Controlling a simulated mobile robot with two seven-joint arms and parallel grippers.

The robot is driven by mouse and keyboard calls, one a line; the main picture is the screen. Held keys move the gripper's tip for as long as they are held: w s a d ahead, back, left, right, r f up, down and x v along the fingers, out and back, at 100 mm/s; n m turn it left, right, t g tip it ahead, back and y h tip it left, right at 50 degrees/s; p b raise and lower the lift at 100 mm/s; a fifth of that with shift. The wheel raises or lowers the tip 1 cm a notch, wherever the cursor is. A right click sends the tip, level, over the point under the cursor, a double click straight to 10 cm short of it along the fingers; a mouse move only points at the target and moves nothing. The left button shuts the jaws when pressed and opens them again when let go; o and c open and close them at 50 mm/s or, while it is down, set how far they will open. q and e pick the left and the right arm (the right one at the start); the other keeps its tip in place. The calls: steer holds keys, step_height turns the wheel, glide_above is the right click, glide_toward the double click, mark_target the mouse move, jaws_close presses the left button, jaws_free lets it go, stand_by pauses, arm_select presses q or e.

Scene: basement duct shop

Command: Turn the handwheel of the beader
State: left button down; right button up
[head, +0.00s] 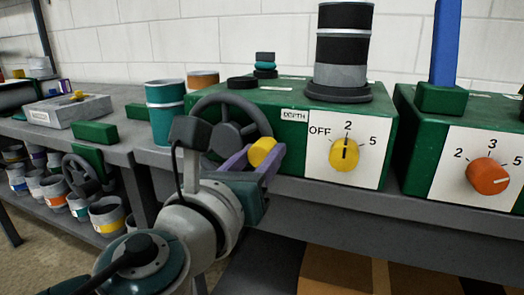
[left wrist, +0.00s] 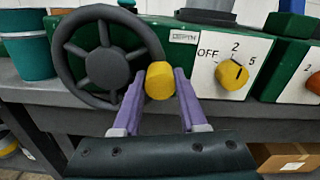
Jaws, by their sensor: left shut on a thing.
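The beader is a green machine (head: 292,92) on the bench, with a black cylinder stack on top. Its dark handwheel (head: 236,108) is on the front left, beside a "DEPTH" label, and also shows in the left wrist view (left wrist: 72,50). A yellow knob (head: 262,150) stands out at the wheel's lower right rim. My left gripper (left wrist: 160,88) has its purple fingers on both sides of this yellow knob and is shut on it. In the head view my left gripper (head: 262,158) hides the wheel's lower part. My right gripper is not in view.
A yellow dial (head: 344,153) marked OFF, 2, 5 is right of the wheel. Another green machine (head: 411,140) with an orange dial (head: 488,176) stands further right. Teal cups (head: 165,118) stand left of the wheel.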

arm_select(q)
steer(key=shift+f, duration=0.2)
stand_by(0.3)
steer(key=c, duration=0.7)
jaws_free()
steer(key=shift+c, duration=0.2)
steer(key=p+v, duration=0.1)
steer(key=v, duration=0.9)
steer(key=shift+r, duration=0.1)
